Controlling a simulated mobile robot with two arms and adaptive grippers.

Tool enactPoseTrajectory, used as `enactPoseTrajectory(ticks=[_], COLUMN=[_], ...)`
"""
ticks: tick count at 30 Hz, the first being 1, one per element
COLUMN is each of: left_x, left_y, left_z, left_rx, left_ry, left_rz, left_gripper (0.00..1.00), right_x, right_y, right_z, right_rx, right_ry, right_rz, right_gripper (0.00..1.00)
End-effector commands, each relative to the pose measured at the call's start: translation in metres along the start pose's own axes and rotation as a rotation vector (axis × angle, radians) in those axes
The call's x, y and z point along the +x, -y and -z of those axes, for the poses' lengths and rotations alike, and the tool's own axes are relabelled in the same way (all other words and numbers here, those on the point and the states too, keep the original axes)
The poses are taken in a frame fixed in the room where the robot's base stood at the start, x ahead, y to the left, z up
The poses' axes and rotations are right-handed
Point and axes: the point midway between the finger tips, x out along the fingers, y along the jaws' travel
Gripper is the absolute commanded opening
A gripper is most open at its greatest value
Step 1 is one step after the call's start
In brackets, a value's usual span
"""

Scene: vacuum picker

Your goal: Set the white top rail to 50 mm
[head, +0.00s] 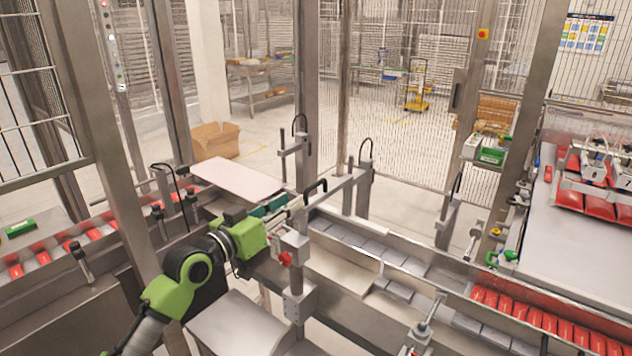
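My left arm, green and grey, comes in from the lower left. No millimetre scale is readable. My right gripper is not in view.
A pale flat plate (238,179) lies behind the gripper. Red packs (545,322) fill the conveyor at the lower right, and more lie at the left. Upright frame posts (305,90) and a clamp post (425,328) stand around the line. A cardboard box (214,140) is on the floor.

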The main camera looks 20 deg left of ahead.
Motion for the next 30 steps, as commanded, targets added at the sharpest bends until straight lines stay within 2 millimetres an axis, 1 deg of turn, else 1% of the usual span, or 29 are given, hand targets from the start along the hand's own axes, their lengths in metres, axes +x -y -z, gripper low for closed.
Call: enactPoseTrajectory(ticks=[1, 6, 10, 15, 21, 30], left_x=[0.011, 0.043, 0.066, 0.088, 0.103, 0.106], left_y=[-0.001, -0.001, 0.000, 0.000, 0.000, 0.001], left_z=[0.005, 0.004, 0.003, 0.001, 0.001, -0.001], left_rx=[-0.005, -0.004, -0.003, -0.002, -0.001, 0.000], left_ry=[-0.003, -0.001, 0.000, 0.000, -0.001, 0.000], left_rz=[0.000, 0.000, 0.001, 0.001, 0.001, 0.001], left_gripper=[0.26, 0.26, 0.26, 0.26, 0.26, 0.26], right_x=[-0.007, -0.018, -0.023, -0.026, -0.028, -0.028], right_y=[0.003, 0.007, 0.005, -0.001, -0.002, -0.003], right_z=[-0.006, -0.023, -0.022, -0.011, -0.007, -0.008], right_rx=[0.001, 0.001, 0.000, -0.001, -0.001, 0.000], right_ry=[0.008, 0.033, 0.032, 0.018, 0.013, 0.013], right_rz=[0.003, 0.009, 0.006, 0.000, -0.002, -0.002], right_gripper=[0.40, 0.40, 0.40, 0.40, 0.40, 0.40])
